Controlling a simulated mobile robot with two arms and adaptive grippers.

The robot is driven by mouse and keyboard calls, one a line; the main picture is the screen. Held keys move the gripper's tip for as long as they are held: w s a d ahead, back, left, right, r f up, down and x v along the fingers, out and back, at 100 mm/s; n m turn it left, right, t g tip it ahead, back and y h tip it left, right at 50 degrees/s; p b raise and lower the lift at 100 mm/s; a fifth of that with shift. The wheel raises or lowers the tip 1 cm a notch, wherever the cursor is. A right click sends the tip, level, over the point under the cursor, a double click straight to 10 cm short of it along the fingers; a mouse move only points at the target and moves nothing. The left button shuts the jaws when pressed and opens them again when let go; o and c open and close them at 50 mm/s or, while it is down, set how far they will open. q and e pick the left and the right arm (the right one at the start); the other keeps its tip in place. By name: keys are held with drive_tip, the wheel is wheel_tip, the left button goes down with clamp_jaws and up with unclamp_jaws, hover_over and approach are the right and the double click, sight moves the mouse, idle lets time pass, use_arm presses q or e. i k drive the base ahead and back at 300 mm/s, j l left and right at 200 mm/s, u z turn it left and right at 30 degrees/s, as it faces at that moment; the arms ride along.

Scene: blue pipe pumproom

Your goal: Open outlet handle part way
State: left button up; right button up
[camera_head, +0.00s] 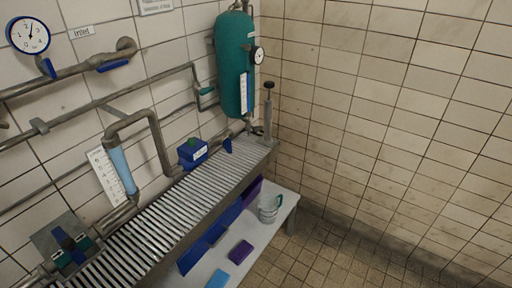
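Neither of my grippers shows in the head view. I read no "Outlet" label, so I cannot tell for sure which handle is the outlet handle. A small blue handle (227,146) sits on the pipe below the green tank (235,64), at the far end of the slatted bench. A blue lever (113,65) is on the upper pipe near the "Inlet" label (81,32). Another blue handle (47,68) is below the round gauge (29,35). A plate with blue and green valve parts (66,246) is at the lower left. How far each is turned is unclear.
A slatted metal bench (165,217) runs along the left wall, with a blue box (192,153) behind it. A white lower shelf (262,239) holds a clear jug (269,207) and blue and purple items. A hand pump (268,110) stands at the corner. The tiled floor (330,255) is clear.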

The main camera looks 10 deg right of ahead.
sight(226, 143)
drive_tip(key=u, duration=0.35)
drive_tip(key=i+l+u, duration=0.25)
drive_tip(key=l, duration=0.2)
drive_tip(key=l+u, duration=0.2)
drive_tip(key=l, duration=0.2)
drive_tip(key=i+l+u, duration=0.25)
drive_tip(key=l, duration=0.25)
drive_tip(key=k+j, duration=0.05)
drive_tip(key=k, duration=0.05)
